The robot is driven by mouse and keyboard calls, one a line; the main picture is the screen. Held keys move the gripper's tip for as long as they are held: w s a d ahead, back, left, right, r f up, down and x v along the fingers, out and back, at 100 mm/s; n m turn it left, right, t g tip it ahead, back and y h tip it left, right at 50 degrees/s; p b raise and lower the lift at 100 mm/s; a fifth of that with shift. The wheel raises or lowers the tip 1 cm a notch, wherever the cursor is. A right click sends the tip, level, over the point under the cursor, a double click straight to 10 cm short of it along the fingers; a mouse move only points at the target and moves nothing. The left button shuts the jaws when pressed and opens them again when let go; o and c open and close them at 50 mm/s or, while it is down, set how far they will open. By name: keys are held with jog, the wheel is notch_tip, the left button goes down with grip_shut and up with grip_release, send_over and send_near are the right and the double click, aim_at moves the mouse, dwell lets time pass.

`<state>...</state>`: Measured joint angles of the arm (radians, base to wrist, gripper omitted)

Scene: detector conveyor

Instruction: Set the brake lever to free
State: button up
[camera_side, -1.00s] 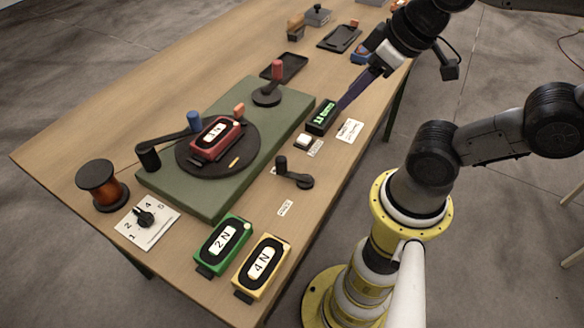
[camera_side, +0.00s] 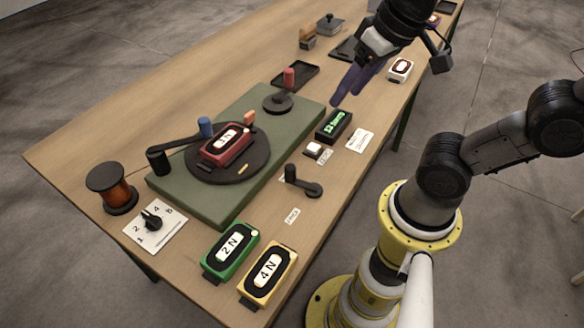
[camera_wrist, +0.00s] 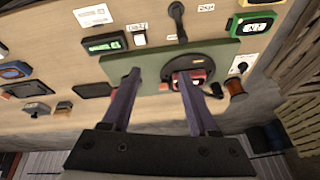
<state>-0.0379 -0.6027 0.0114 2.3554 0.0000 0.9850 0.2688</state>
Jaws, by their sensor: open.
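The likely brake lever is a short black lever (camera_side: 303,187) with an upright knob, lying near the table's front edge between two small white labels. Its knob end points left in the side view; the label print is too small to read surely. It also shows at the top of the wrist view (camera_wrist: 177,22). My gripper (camera_side: 349,98) is open and empty, its purple fingers above the table behind the green-lit display, apart from the lever. In the wrist view, my open fingers (camera_wrist: 157,78) hang over the green base.
The lit display (camera_side: 334,125) stands beside the base. Green (camera_side: 231,250) and yellow (camera_side: 268,272) blocks stand nearer the front.

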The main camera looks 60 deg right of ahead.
jog(key=w+a+f+g, duration=0.2)
jog(key=w+a, duration=0.1)
jog(key=w, duration=0.3)
jog(key=g, duration=0.2)
send_near(290, 167)
notch_tip(290, 167, down, 10)
jog(key=shift+w+a+f, duration=0.1)
jog(key=shift+w+f, duration=0.05)
jog(key=shift+f, duration=0.05)
jog(key=shift+c, duration=0.2)
grip_shut()
